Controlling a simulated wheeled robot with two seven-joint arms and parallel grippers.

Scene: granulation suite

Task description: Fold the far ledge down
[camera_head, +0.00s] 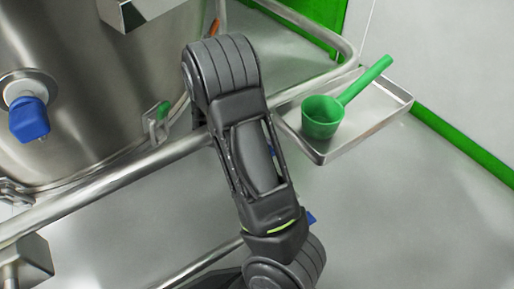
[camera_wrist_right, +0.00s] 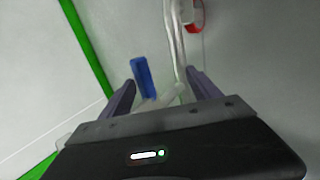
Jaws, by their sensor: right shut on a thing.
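The ledge, a shallow steel tray (camera_head: 352,140), juts out level from the steel rail at the right in the head view. A green scoop (camera_head: 322,118) rests on it, its handle over the far rim. My right arm crosses the middle of the head view and hides its own gripper there. In the right wrist view my right gripper (camera_wrist_right: 163,88) is shut on a blue lever (camera_wrist_right: 143,78), which stands between its fingers close to the left one. The exact contact is hard to make out. My left gripper is not in view.
A large steel vessel (camera_head: 90,110) with a blue-capped port (camera_head: 29,118) fills the left. A steel rail (camera_head: 105,182) runs in front of it. A green strip (camera_head: 465,148) edges the floor along the pale wall. The floor right of my arm is clear.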

